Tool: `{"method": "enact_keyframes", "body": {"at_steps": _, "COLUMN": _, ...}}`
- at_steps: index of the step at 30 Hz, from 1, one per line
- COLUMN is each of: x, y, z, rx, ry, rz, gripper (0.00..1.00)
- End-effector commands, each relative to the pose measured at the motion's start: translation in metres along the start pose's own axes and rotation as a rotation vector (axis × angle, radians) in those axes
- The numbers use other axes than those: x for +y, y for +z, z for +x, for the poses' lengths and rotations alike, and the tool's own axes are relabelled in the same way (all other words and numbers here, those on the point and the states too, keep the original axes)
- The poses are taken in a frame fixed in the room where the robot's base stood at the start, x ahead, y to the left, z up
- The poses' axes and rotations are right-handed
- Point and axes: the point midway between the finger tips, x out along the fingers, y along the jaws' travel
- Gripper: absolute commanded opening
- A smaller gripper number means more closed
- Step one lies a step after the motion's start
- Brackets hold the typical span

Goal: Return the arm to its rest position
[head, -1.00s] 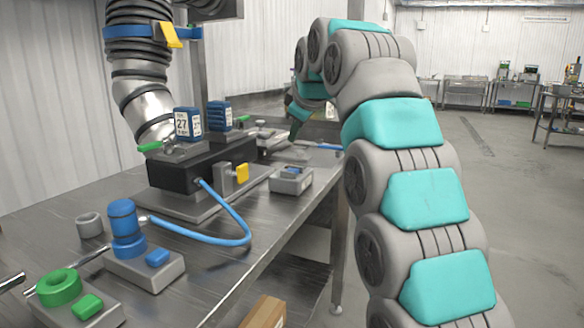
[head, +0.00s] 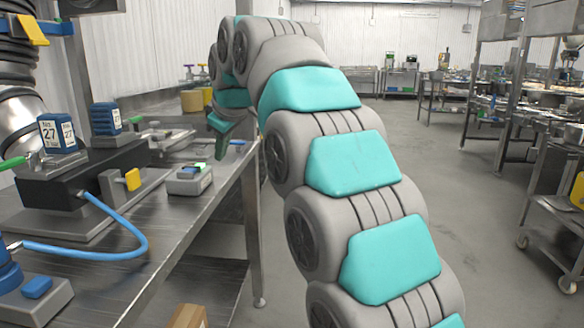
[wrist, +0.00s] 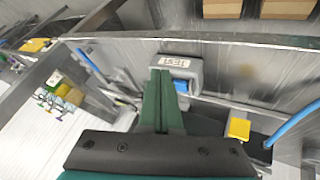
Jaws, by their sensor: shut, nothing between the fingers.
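My arm, grey with teal covers, arches up from the lower right in the head view and bends down over the far end of the steel table (head: 150,262). My gripper (head: 220,152) hangs at its end, past the small grey box (head: 188,181) on the table edge. In the wrist view my gripper (wrist: 161,75) shows its two dark green fingers side by side, shut with nothing held. The grey box (wrist: 190,66) with a blue part lies beyond the fingertips there. I cannot tell the exact height of the fingers above the table.
A black machine (head: 80,175) with a yellow knob and a blue hose (head: 120,252) stands on the table at left. A cardboard box (head: 187,317) is low at the front. Steel racks (head: 545,165) stand at right. The floor (head: 440,165) between is clear.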

Motion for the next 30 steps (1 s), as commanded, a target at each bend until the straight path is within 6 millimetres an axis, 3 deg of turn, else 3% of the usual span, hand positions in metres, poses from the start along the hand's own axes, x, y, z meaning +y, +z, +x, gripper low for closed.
{"method": "enact_keyframes", "body": {"at_steps": 1, "x": 0.000, "y": 0.022, "z": -0.003, "rx": -0.034, "ry": -0.008, "rz": 0.046, "gripper": 0.00}}
{"method": "enact_keyframes", "body": {"at_steps": 8, "x": -0.017, "y": 0.119, "z": -0.009, "rx": -0.182, "ry": -0.048, "rz": 0.255, "gripper": 0.00}}
{"method": "enact_keyframes", "body": {"at_steps": 14, "x": -0.049, "y": 0.205, "z": -0.018, "rx": -0.307, "ry": -0.070, "rz": 0.437, "gripper": 0.00}}
{"method": "enact_keyframes", "body": {"at_steps": 23, "x": -0.129, "y": 0.332, "z": -0.035, "rx": -0.500, "ry": -0.101, "rz": 0.710, "gripper": 0.00}}
{"method": "enact_keyframes", "body": {"at_steps": 30, "x": -0.217, "y": 0.424, "z": -0.052, "rx": -0.654, "ry": -0.115, "rz": 0.926, "gripper": 0.00}}
